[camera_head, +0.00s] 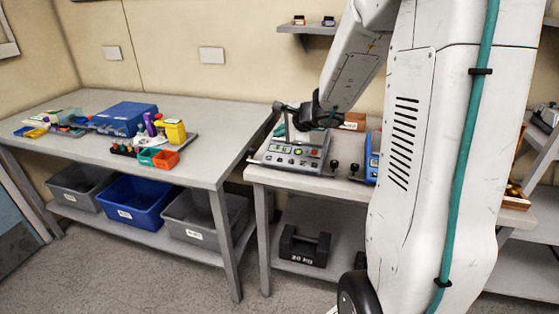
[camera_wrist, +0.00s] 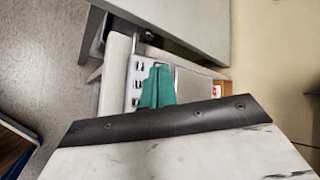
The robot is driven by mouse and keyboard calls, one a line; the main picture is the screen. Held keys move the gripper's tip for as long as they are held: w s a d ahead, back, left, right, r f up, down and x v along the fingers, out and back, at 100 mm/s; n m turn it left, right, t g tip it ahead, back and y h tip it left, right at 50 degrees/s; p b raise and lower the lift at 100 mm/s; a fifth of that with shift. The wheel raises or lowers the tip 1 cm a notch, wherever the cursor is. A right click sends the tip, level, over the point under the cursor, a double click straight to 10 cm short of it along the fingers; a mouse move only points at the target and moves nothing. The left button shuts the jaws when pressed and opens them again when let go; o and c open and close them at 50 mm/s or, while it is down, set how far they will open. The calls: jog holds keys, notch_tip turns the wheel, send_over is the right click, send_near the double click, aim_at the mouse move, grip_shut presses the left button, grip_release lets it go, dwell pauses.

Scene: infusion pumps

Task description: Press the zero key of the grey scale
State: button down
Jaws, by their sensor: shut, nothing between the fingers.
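The grey scale (camera_head: 296,152) stands near the left end of the right-hand bench, with a sloped front panel bearing a small display and several keys, one orange-red. Which key is zero is too small to read. My gripper (camera_head: 313,117) is dark and sits above the back part of the scale in the head view; its fingertips do not show clearly there. In the wrist view, two teal fingers of my gripper (camera_wrist: 153,74) appear together, empty, in front of the scale's panel (camera_wrist: 137,92), covering part of it. Contact with a key cannot be told.
A blue device (camera_head: 373,158) stands right of the scale, partly behind my arm. Black knobs (camera_head: 353,169) stand between them. The left table (camera_head: 85,143) holds a blue bin (camera_head: 124,117) and small coloured items. A gap separates the two tables.

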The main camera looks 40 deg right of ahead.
aim_at(282, 164)
jog(key=shift+w+d+f, duration=0.25)
jog(key=shift+d+f, duration=0.05)
jog(key=shift+f, duration=1.1)
jog(key=shift+w+d+f, duration=0.2)
jog(key=shift+d+f, duration=0.05)
jog(key=shift+f, duration=1.1)
jog(key=shift+w+d+f, duration=0.25)
jog(key=shift+d+f, duration=0.05)
jog(key=shift+f, duration=1.1)
jog(key=shift+f, duration=0.1)
jog(key=shift+w+d+f, duration=0.1)
jog(key=shift+f, duration=0.2)
jog(key=shift+f, duration=0.3)
jog(key=shift+r, duration=0.7)
jog(key=r, duration=0.3)
jog(key=s+a+r, duration=0.1)
jog(key=r, duration=0.1)
jog(key=shift+a, duration=0.1)
